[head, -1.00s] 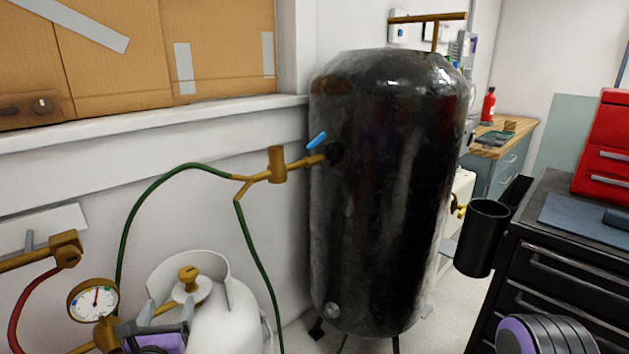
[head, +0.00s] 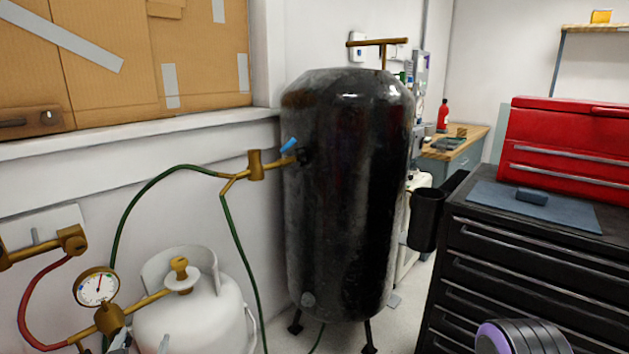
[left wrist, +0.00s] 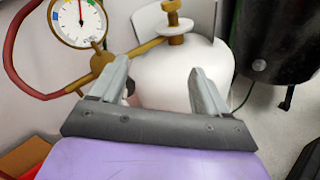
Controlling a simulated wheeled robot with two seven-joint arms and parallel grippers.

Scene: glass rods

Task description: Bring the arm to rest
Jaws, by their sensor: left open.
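My left gripper (head: 142,345) shows only as grey fingertips at the bottom left edge of the head view. In the left wrist view my left gripper (left wrist: 158,72) is open, its two grey fingers apart with nothing held between them. Beyond the fingers stands a white gas cylinder (left wrist: 180,85) with a brass valve, which also shows in the head view (head: 195,315). A round pressure gauge (head: 97,287) on brass fittings is just left of the gripper. My right gripper is not in view.
A tall black tank (head: 350,200) stands centre, joined to a green hose (head: 235,245). A red hose (head: 30,325) runs at the left. A black drawer cabinet (head: 530,270) with a red toolbox (head: 570,150) is at the right. Some floor shows between tank and cabinet.

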